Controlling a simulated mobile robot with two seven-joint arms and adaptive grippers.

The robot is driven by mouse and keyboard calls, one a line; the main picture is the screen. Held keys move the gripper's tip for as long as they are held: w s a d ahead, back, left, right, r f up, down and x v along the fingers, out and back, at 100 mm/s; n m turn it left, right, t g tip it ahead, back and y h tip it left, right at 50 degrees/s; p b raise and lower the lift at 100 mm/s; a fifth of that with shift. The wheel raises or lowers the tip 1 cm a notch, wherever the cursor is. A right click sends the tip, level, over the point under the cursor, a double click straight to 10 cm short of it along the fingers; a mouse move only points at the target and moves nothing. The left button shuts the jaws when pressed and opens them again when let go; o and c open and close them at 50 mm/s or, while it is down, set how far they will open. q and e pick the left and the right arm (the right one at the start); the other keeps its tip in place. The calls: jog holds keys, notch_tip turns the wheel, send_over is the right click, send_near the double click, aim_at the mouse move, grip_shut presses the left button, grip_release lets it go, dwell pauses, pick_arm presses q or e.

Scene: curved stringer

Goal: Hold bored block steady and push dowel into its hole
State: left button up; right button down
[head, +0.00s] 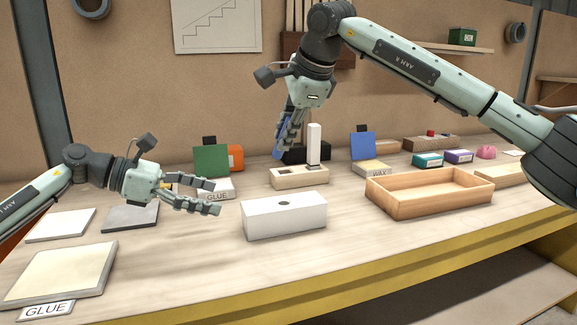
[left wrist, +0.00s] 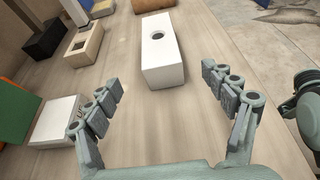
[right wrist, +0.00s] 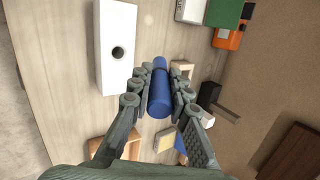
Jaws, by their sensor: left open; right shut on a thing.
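The white bored block (head: 285,222) sits on the bench with a dark round hole in its top face. It also shows in the left wrist view (left wrist: 162,62), ahead of the left fingers, and in the right wrist view (right wrist: 115,72). My left gripper (head: 216,197) is open and empty, left of the block and apart from it. My right gripper (head: 284,147) is shut on the blue dowel (right wrist: 160,97), held in the air above and behind the block. The dowel is mostly hidden by the fingers in the head view.
A pale wooden holder (head: 300,179) with an opening stands behind the block. A wooden tray (head: 430,200) is to the right. A green panel (head: 211,161) and a GLUE box (head: 216,191) stand behind the left gripper. The bench in front of the block is clear.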

aim_at(256, 206)
pick_arm(q)
jog(key=x, duration=1.2)
jog(key=shift+a, duration=0.1)
jog(key=shift+c, duration=0.6)
jog(key=c, duration=1.4)
jog(key=o, duration=1.5)
jog(key=o, duration=0.4)
jog(key=shift+s, duration=0.1)
jog(key=shift+v, duration=2.5)
